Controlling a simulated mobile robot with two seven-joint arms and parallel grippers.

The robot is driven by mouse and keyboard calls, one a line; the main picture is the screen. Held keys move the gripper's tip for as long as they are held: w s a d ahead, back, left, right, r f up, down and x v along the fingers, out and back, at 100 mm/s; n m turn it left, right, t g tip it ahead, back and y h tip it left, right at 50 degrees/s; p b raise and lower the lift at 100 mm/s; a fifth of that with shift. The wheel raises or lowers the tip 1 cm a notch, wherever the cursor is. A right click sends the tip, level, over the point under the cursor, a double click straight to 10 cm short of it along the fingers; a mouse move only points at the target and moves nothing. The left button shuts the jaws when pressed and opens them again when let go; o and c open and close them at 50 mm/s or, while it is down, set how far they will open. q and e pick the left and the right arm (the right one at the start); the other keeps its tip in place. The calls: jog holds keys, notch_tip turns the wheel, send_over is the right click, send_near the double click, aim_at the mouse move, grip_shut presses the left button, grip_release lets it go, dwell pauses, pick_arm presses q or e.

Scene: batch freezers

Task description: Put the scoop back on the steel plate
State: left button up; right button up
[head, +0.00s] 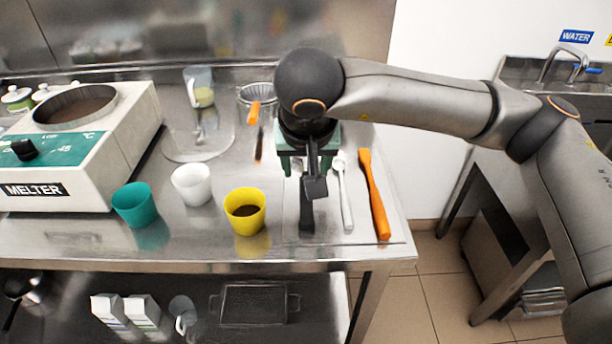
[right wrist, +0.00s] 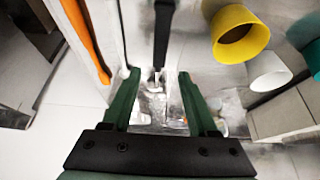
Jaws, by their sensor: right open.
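The steel plate (head: 358,233) is a flat rectangle at the right end of the steel worktop. The scoop has a black handle (head: 307,218) that points to the near edge over the left part of this plate. In the right wrist view the black handle (right wrist: 162,35) runs down between the spread fingers (right wrist: 160,76), with a gap on each side. I cannot tell whether the scoop touches the plate. My left gripper is out of view.
A white spoon (head: 344,195) and an orange spatula (head: 375,195) lie close on the right. The worktop's front is clear.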

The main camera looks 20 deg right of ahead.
jog(key=shift+v, duration=2.05)
jog(key=shift+o, duration=0.2)
dwell(0.5)
